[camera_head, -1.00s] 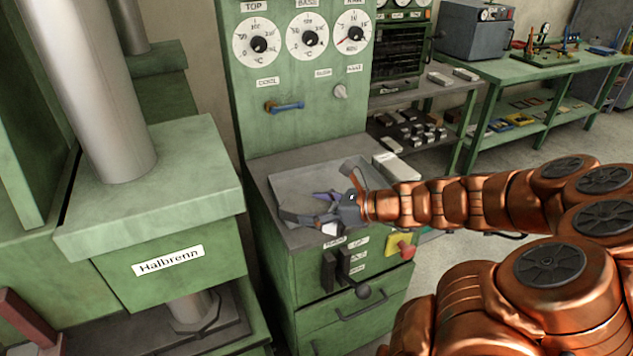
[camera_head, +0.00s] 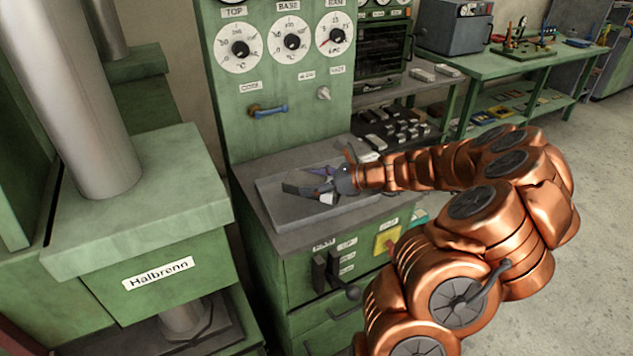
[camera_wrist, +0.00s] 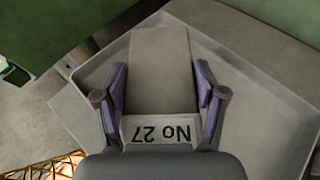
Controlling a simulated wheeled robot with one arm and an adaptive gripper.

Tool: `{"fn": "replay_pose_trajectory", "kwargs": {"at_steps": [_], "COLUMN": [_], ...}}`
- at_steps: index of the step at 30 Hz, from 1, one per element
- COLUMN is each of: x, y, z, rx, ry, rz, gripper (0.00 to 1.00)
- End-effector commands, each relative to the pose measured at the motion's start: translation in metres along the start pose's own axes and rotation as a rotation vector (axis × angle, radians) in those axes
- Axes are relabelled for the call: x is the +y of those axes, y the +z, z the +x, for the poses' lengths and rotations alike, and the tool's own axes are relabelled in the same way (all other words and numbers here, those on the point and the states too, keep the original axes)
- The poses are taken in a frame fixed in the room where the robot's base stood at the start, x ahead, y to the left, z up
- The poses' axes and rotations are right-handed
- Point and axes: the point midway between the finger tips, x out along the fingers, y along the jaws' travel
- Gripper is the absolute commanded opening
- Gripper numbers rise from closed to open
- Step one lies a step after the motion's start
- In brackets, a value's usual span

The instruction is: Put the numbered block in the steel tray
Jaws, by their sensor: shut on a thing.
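The numbered block (camera_wrist: 160,70) shows in the wrist view between my fingers, a long grey-brown block with a white "No 27" label that reads upside down. My gripper (camera_wrist: 160,92) is shut on its sides, with purple pads against it. The steel tray (camera_wrist: 258,100), pale grey and shallow, lies beneath and around the block in this view. In the head view, my gripper (camera_head: 312,184) is over the tray (camera_head: 315,214) on the green cabinet's grey top. The block is small and partly hidden there; I cannot tell whether it touches the tray floor.
A green panel with dials (camera_head: 290,42) rises behind the tray. A green press marked "Halbrenn" (camera_head: 158,273) stands at the left. Black levers (camera_head: 320,275) and a yellow switch plate (camera_head: 388,238) are on the cabinet front. Shelves with small blocks stand behind my arm.

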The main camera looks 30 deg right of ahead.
Motion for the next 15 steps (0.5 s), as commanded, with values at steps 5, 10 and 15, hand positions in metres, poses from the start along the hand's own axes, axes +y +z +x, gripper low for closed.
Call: {"fn": "replay_pose_trajectory", "kwargs": {"at_steps": [5, 10, 15], "x": [-0.023, -0.036, -0.038], "y": [0.001, 0.0, -0.002], "z": [0.004, 0.007, 0.008], "rx": [-0.001, 0.0, -0.002], "ry": [0.001, -0.001, 0.0], "rz": [0.001, 0.001, 0.001], "gripper": [0.16, 0.16, 0.16]}}
